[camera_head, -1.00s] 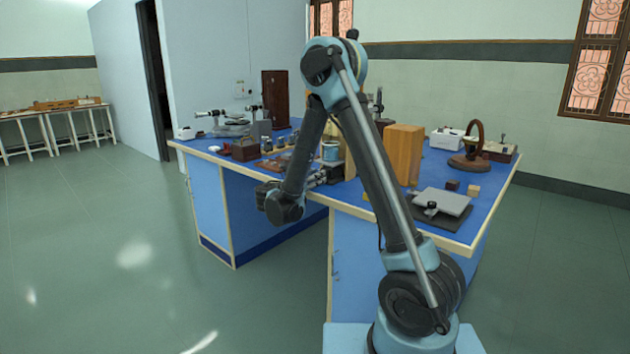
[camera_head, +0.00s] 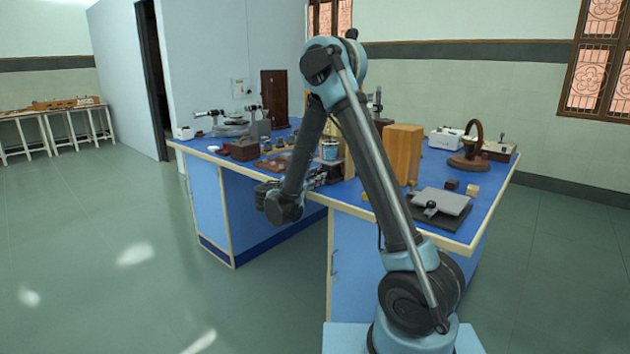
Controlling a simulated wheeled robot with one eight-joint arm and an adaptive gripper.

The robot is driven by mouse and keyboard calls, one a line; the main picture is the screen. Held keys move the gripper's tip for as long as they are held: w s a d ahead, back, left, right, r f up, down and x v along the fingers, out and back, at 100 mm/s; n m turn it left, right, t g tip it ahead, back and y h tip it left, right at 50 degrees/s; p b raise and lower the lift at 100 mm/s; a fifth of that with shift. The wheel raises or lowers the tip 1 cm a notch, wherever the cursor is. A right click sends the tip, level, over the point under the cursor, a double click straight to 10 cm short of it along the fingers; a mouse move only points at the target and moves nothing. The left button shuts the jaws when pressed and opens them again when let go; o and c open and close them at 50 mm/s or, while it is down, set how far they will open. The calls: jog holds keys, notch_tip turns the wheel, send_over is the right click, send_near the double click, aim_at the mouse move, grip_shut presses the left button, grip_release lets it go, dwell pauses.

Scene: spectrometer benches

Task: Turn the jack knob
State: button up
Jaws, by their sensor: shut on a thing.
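My gripper (camera_head: 318,180) reaches over the front edge of the blue bench top, near its middle. It is shut, with its tips at the left side of a small dark stand (camera_head: 335,172). This stand looks like the jack, and a light-blue and white container (camera_head: 330,150) sits above it. The knob is small and hidden by the jaws; the grip appears to be on it. My forearm covers part of the jack's surroundings. The turn angle of the knob cannot be made out.
A wooden block (camera_head: 402,155) stands right of my arm. A grey plate device with a black knob (camera_head: 431,207) lies near the right front edge. Small boxes, bottles and a telescope instrument (camera_head: 232,127) fill the left bench. The floor at left is clear.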

jog(key=o, duration=1.1)
jog(key=shift+c, duration=0.2)
jog(key=v, duration=1.2)
jog(key=shift+w+f, duration=0.1)
